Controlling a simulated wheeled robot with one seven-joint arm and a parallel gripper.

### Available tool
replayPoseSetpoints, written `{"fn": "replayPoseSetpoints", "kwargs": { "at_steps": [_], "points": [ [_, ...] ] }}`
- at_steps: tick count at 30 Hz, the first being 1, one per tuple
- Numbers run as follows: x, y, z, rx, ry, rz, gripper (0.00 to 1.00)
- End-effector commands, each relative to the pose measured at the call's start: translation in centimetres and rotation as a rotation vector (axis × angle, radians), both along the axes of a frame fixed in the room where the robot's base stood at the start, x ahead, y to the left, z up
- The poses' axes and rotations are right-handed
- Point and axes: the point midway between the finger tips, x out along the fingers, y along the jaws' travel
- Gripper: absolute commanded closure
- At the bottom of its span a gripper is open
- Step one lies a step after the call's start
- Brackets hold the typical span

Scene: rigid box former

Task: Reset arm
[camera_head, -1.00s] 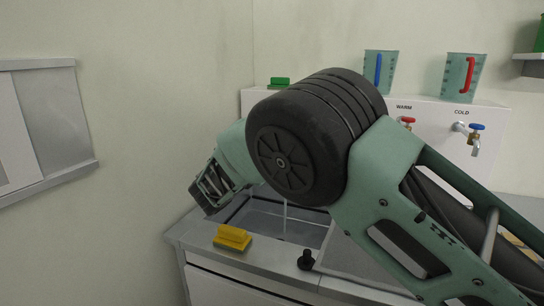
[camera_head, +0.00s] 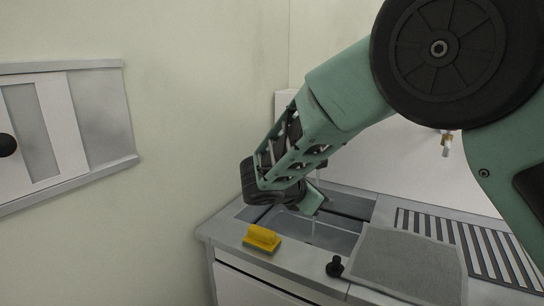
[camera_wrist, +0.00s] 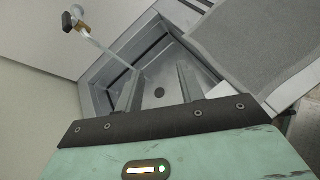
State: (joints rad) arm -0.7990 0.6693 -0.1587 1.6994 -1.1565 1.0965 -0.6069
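My gripper (camera_wrist: 160,74) is open in the wrist view, with its two grey fingers apart and nothing between them. It points down toward the grey sink basin (camera_wrist: 157,112), whose round drain shows between the fingers. In the head view my green arm comes in from the right and bends at the black wrist joint. My gripper's green body (camera_head: 312,202) is low over the sink (camera_head: 338,238); its fingertips cannot be made out there. A thin stream of water (camera_wrist: 110,52) falls from a tap (camera_wrist: 76,18) into the basin.
A yellow sponge-like block (camera_head: 262,238) lies on the sink's front-left edge. A black knob (camera_head: 335,266) stands on the front edge beside a grey mat (camera_head: 405,262). A slotted drainboard (camera_head: 495,250) lies to the right. A sliding panel (camera_head: 100,110) is on the left wall.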

Motion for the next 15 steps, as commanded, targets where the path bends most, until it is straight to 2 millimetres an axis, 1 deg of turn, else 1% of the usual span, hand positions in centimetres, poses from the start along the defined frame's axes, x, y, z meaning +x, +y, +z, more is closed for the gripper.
{"fn": "replayPoseSetpoints", "kwargs": {
  "at_steps": [1, 2, 3, 5, 6, 8, 9, 11, 12, 15],
  "points": [
    [-3.0, -1.2, 0.0, 0.140, 0.042, -0.083, 0.62],
    [-4.9, -1.5, -0.3, 0.220, 0.064, -0.134, 0.62],
    [-7.4, -1.8, -0.6, 0.323, 0.090, -0.204, 0.62],
    [-11.3, -2.0, -0.7, 0.467, 0.123, -0.315, 0.62],
    [-13.9, -2.0, -0.7, 0.558, 0.142, -0.392, 0.62],
    [-17.8, -2.0, -0.4, 0.685, 0.163, -0.511, 0.62],
    [-20.4, -1.9, -0.2, 0.762, 0.174, -0.593, 0.62],
    [-24.1, -1.8, 0.1, 0.866, 0.180, -0.717, 0.62],
    [-26.3, -1.8, 0.3, 0.926, 0.179, -0.796, 0.62],
    [-30.9, -1.9, 0.7, 1.045, 0.163, -0.978, 0.62]
  ]
}}
